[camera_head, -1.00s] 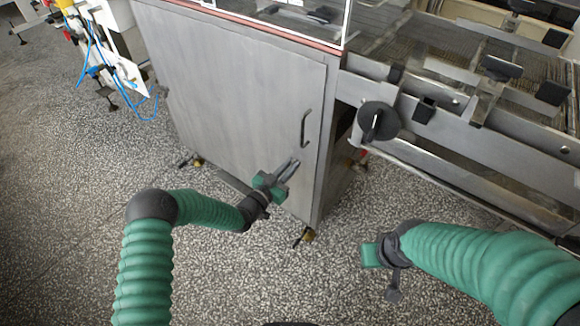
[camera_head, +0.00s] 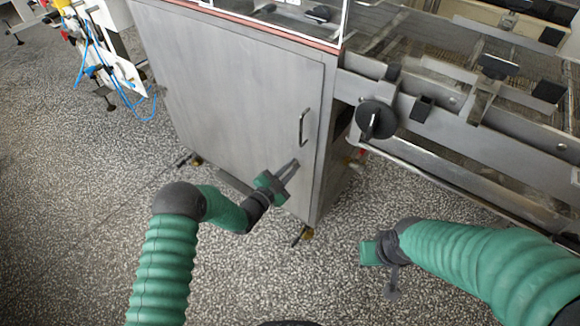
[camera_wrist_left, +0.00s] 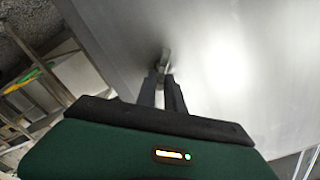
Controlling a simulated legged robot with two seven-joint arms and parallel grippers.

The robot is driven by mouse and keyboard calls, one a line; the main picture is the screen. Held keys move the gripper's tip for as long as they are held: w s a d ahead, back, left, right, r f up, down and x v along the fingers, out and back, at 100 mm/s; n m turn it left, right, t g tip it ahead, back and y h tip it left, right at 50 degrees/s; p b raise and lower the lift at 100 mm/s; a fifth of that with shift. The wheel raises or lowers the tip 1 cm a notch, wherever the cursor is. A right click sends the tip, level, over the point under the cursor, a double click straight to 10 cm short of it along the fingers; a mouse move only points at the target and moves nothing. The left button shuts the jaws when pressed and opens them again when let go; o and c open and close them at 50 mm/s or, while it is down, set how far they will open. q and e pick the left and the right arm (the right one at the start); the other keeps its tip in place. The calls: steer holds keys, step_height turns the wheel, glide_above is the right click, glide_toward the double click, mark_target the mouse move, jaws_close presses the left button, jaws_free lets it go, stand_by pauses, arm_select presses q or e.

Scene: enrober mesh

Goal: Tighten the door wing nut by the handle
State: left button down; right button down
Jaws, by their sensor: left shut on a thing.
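The grey metal cabinet door (camera_head: 230,90) has a vertical bar handle (camera_head: 303,127) near its right edge. My left gripper (camera_head: 294,164) is at the door's face, below the handle. In the left wrist view my left gripper (camera_wrist_left: 162,80) is shut on a small metal wing nut (camera_wrist_left: 164,58) on the door. In the head view the wing nut is hidden by the fingertips or too small to make out. My right gripper (camera_head: 368,252) hangs over the floor at lower right, away from the door; its fingers are not clear.
A black round knob (camera_head: 376,120) sits on the conveyor frame (camera_head: 450,125) right of the cabinet. The cabinet stands on short feet (camera_head: 306,233). A white stand with blue hoses (camera_head: 110,70) is at upper left. The speckled floor (camera_head: 90,180) in front is clear.

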arm_select(q)
steer(key=shift+s+d+f+m+b, duration=0.1)
steer(key=shift+f+m+b, duration=0.15)
steer(key=shift+m, duration=1.45)
steer(key=shift+s+f+m+b, duration=0.1)
steer(key=shift+f+m, duration=0.25)
steer(key=shift+m, duration=1.35)
steer(key=shift+d+f+m+b, duration=0.1)
steer(key=shift+f+m+b, duration=0.15)
steer(key=shift+m, duration=1.45)
steer(key=c, duration=1.5)
jaws_free()
steer(key=shift+f, duration=0.1)
